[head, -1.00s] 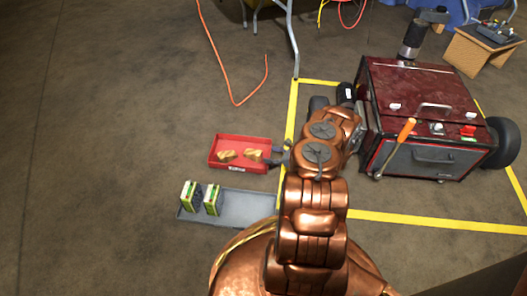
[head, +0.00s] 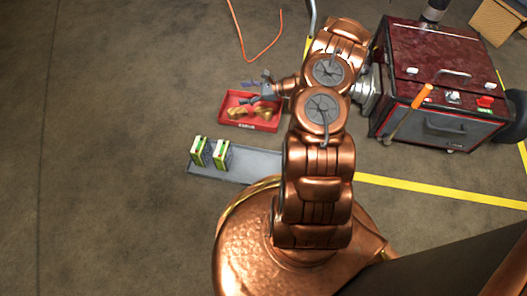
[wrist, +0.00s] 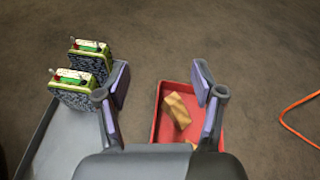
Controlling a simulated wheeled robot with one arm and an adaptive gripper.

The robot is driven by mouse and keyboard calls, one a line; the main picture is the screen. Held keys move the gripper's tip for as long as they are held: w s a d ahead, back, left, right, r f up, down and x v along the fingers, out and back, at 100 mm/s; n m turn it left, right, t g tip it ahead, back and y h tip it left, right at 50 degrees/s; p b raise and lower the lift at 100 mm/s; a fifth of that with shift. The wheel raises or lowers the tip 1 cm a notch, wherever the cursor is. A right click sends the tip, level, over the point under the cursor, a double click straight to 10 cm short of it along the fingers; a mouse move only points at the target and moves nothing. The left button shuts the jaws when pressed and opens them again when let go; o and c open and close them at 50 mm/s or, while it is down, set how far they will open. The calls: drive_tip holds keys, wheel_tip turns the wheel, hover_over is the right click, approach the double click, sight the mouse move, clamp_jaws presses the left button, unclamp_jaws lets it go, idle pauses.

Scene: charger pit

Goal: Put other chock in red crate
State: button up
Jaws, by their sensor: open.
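The red crate (head: 265,128) sits on the floor left of my arm, and its red wall and floor also show in the wrist view (wrist: 158,125). Two yellow-brown chocks lie inside it: a left chock (head: 236,113) and a right chock (head: 263,113). In the wrist view one chock (wrist: 178,110) is plain between the fingers, and another (wrist: 180,160) is partly hidden by my gripper. My gripper (head: 258,91) is open and empty, over the crate's far part. No chock touches its fingers (wrist: 160,90).
A grey tray (head: 250,168) beside the crate holds two green-and-yellow boxes (head: 209,152). A dark red wheeled machine (head: 435,65) with an orange-handled tool (head: 421,95) stands right. Yellow floor tape (head: 440,190) and an orange cable (head: 240,35) lie around. The left floor is clear.

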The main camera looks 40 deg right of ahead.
drive_tip(key=s+a+r+n+g+y, duration=0.1)
drive_tip(key=s+a+r+n+g, duration=0.2)
drive_tip(key=a+r, duration=0.35)
drive_tip(key=s+a+r+n+g, duration=0.1)
drive_tip(key=a+r+n+g, duration=0.1)
drive_tip(key=a+r+n, duration=0.4)
drive_tip(key=s+a+r+n+g+y, duration=0.1)
drive_tip(key=s+a+r+n+g, duration=0.15)
drive_tip(key=a+r, duration=0.35)
drive_tip(key=s+a+r+n+g+h, duration=0.2)
drive_tip(key=s+a+r+n+g, duration=0.15)
drive_tip(key=s, duration=0.25)
drive_tip(key=s+a+r+n+g+h, duration=0.2)
drive_tip(key=s+a, duration=0.2)
drive_tip(key=s, duration=0.3)
drive_tip(key=s+d+r+n+h, duration=0.2)
drive_tip(key=s+d+n+h, duration=0.1)
drive_tip(key=s, duration=0.6)
drive_tip(key=s+d+r+n+h, duration=0.2)
drive_tip(key=s+d+n+h, duration=0.2)
drive_tip(key=s, duration=0.5)
drive_tip(key=shift+s+r+n+h, duration=0.2)
drive_tip(key=shift+r+n+h, duration=0.1)
drive_tip(key=shift+h, duration=0.5)
